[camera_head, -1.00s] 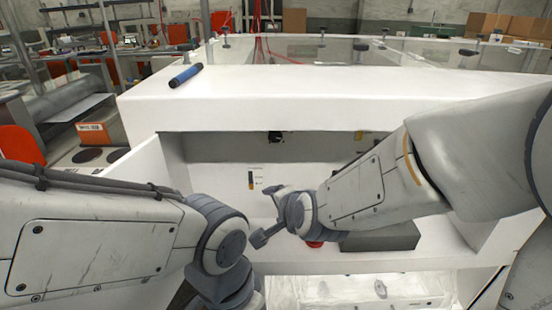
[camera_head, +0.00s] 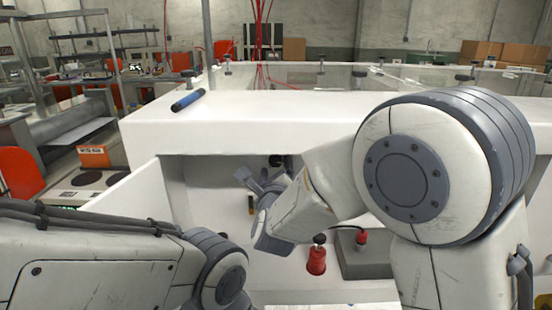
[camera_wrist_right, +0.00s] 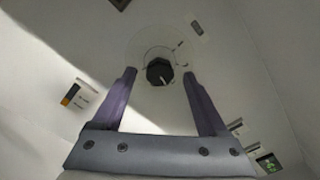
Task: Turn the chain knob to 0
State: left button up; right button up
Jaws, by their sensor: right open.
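A dark round knob (camera_wrist_right: 159,71) sits on the white wall of the recess in the right wrist view. A faint ring and small marks surround it; the setting it points to is too small to read. My right gripper (camera_wrist_right: 158,74) is open. Its two purple-grey fingers stand either side of the knob with gaps; I cannot tell how far the tips are from the wall. In the head view the right gripper (camera_head: 257,181) is inside the recess, facing the back wall. My left gripper is out of the frame; only its arm shows at lower left.
The white machine top (camera_head: 310,108) overhangs the recess, with a blue roller (camera_head: 188,100) on it. A red plug-like part (camera_head: 317,258) and a grey box (camera_head: 366,256) sit in the recess below my right arm. A label (camera_wrist_right: 78,95) is on the wall left of the knob.

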aim_at(276, 162)
jog(key=shift+w, duration=1.8)
grip_shut()
